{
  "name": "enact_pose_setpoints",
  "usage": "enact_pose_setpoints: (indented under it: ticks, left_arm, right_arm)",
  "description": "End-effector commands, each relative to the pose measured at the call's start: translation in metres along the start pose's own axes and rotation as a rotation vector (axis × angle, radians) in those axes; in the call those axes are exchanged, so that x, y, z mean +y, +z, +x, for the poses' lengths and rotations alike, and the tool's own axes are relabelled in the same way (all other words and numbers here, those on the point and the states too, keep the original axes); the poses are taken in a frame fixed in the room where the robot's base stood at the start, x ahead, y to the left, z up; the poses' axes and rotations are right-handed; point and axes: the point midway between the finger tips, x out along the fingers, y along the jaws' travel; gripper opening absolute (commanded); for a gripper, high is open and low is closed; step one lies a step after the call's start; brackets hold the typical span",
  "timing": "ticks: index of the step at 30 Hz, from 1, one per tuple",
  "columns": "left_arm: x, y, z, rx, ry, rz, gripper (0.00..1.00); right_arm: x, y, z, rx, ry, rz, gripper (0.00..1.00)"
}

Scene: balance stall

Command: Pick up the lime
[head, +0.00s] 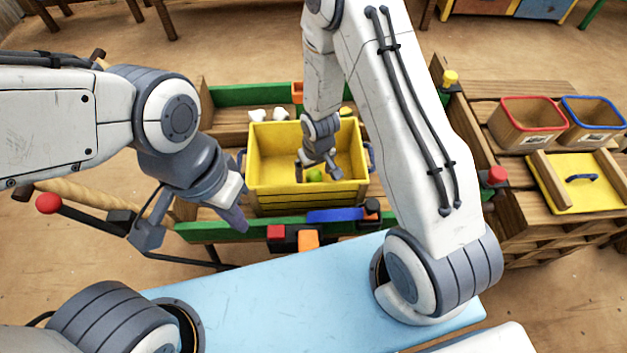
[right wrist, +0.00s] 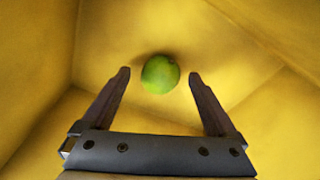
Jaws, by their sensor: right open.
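The green lime (head: 315,175) lies inside the yellow crate (head: 262,197), near its front wall. In the right wrist view the lime (right wrist: 160,74) shows just beyond and between the fingertips. My right gripper (head: 318,165) reaches down into the crate over the lime. In the right wrist view my right gripper (right wrist: 158,76) is open, with a gap on each side of the lime. My left gripper (head: 190,222) is outside the crate, to its left, and holds nothing that I can see; its finger gap is not clear.
The crate walls (right wrist: 40,60) rise close around my right gripper. A red-rimmed bin (head: 527,100) and a blue-rimmed bin (head: 594,110) stand on the right. Coloured blocks, such as a red block (head: 276,232) and an orange block (head: 308,239), sit at the front edge.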

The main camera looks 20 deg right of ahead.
Motion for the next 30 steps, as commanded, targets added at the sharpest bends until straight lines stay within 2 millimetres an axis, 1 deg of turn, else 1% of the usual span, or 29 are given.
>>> enact_pose_setpoints:
  ticks: [5,6,8,9,11,12,13,20,23,26,30]
  left_arm:
    - [0.000,0.000,-0.001,0.000,0.000,0.000,0.00]
    - [0.000,0.000,-0.001,0.000,0.000,0.000,0.00]
    - [0.000,0.000,-0.001,0.000,0.000,0.000,0.00]
    - [0.000,0.000,-0.001,0.000,0.000,0.000,0.00]
    - [0.000,0.000,-0.001,0.000,0.000,0.000,0.00]
    - [0.000,0.000,-0.001,0.000,0.000,0.000,0.00]
    - [0.000,0.000,-0.001,0.000,0.000,0.000,0.00]
    - [0.000,0.000,-0.001,0.000,0.000,0.000,0.00]
    - [0.000,0.000,-0.005,0.000,0.000,0.000,0.00]
    - [0.001,-0.001,-0.015,0.000,0.000,0.000,0.00]
    - [0.003,-0.002,-0.038,0.000,0.000,0.000,0.00]
  right_arm:
    - [0.000,-0.001,-0.001,0.001,0.000,0.001,0.93]
    - [0.000,-0.001,-0.001,0.001,0.000,0.001,0.86]
    - [0.000,-0.001,-0.001,0.001,0.000,0.001,0.63]
    - [0.000,-0.001,-0.001,0.001,0.000,0.001,0.47]
    - [0.000,-0.001,-0.001,0.001,0.000,0.000,0.24]
    - [0.000,-0.001,-0.001,0.001,0.000,0.000,0.09]
    - [0.000,-0.001,-0.001,0.001,0.000,0.000,0.03]
    - [0.000,-0.001,-0.001,0.001,0.000,0.000,0.03]
    - [0.000,-0.001,-0.005,0.001,0.000,0.000,0.03]
    - [0.000,-0.003,-0.017,0.001,0.000,0.001,0.03]
    - [0.000,-0.006,-0.043,0.001,0.000,0.000,0.03]
